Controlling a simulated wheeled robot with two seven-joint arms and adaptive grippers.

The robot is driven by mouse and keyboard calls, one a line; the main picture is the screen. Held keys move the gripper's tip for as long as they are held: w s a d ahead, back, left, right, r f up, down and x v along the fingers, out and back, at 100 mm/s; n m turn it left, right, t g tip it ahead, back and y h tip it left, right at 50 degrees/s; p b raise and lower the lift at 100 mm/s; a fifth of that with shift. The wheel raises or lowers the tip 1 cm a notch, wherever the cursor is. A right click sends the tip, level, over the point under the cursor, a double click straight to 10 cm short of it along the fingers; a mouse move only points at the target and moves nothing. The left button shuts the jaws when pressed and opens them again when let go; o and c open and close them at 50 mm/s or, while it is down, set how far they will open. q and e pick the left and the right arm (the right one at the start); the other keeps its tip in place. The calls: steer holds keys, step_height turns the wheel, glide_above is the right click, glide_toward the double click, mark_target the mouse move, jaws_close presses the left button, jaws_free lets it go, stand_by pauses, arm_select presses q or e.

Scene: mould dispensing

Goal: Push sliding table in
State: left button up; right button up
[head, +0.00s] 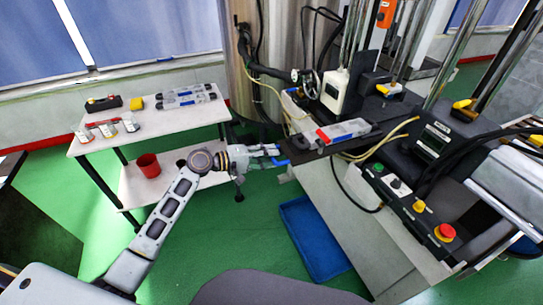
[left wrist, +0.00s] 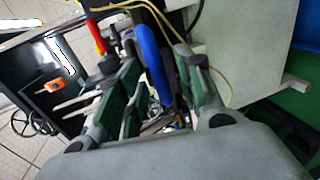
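The sliding table is a dark flat plate (head: 308,151) on the machine's bench, with a blue handle (head: 281,162) at its left end. A grey mould with a red part (head: 343,131) lies on the plate. My left gripper (head: 275,153) is at the handle end. In the left wrist view the blue handle (left wrist: 150,58) shows between the two green-padded fingers of my left gripper (left wrist: 158,78), with gaps visible beside it. The fingers look open, and I cannot tell whether one touches the handle. My right gripper is not in view.
The machine's control box with a red button (head: 445,232) stands at the right. A blue bin (head: 312,238) is on the floor below the bench.

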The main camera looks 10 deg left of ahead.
arm_select(q)
steer(key=shift+w+d+f, duration=0.1)
steer(key=shift+w+d, duration=0.25)
steer(key=shift+d, duration=0.15)
steer(key=c, duration=0.4)
jaws_close()
steer(key=shift+w+d, duration=0.15)
steer(key=shift+d, duration=0.1)
steer(key=r+x, duration=0.1)
steer(key=x, duration=0.7)
steer(key=r+x, duration=0.1)
steer(key=x, duration=0.3)
steer(key=shift+w+d+r+p, duration=0.25)
steer(key=shift+w+d+p, duration=0.05)
steer(key=shift+p, duration=0.1)
steer(key=shift+w+d, duration=0.25)
steer(key=shift+d, duration=0.15)
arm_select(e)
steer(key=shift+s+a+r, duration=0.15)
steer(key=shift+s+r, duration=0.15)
